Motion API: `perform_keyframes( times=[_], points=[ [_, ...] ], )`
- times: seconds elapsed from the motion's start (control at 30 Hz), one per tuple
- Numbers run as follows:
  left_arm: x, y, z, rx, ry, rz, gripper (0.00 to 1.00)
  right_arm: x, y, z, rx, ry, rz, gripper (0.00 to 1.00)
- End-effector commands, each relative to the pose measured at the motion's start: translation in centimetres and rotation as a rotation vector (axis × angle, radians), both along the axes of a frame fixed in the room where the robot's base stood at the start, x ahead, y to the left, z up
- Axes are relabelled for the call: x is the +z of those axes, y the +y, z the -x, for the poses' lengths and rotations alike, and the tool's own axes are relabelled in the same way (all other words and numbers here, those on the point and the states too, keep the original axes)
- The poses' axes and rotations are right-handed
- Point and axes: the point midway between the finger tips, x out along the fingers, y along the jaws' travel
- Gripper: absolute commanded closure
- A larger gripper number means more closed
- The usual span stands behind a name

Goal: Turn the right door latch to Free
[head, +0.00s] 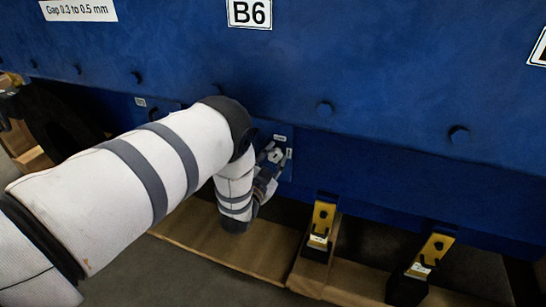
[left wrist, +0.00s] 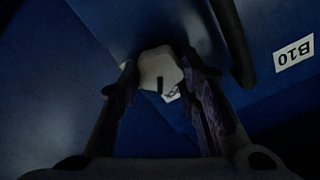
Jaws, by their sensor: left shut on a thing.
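A pale latch knob (head: 275,156) sits on the lower blue panel, with small white labels beside it. In the left wrist view the knob (left wrist: 160,68) is pale and rounded with a dark mark on its face. My left gripper (head: 271,165) reaches it from below and to the left. Its two fingers (left wrist: 160,85) lie on either side of the knob, shut on it. The label wording is too small to read, so I cannot tell the latch's setting. My right gripper is not in view.
Yellow brackets (head: 322,221) stand below on wooden boards (head: 225,243).

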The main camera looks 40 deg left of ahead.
Motion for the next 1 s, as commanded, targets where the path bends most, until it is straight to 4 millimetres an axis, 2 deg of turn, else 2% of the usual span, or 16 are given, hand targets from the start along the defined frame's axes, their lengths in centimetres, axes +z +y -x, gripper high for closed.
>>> perform_keyframes(
  times=[0.6, 1.0],
  points=[
    [-0.42, -0.22, 0.02, -0.002, 0.139, -0.567, 0.97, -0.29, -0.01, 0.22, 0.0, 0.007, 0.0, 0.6],
    [-0.53, -0.15, 0.04, 0.0, 0.21, -0.853, 0.97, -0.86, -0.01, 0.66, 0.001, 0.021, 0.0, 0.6]
  ],
)
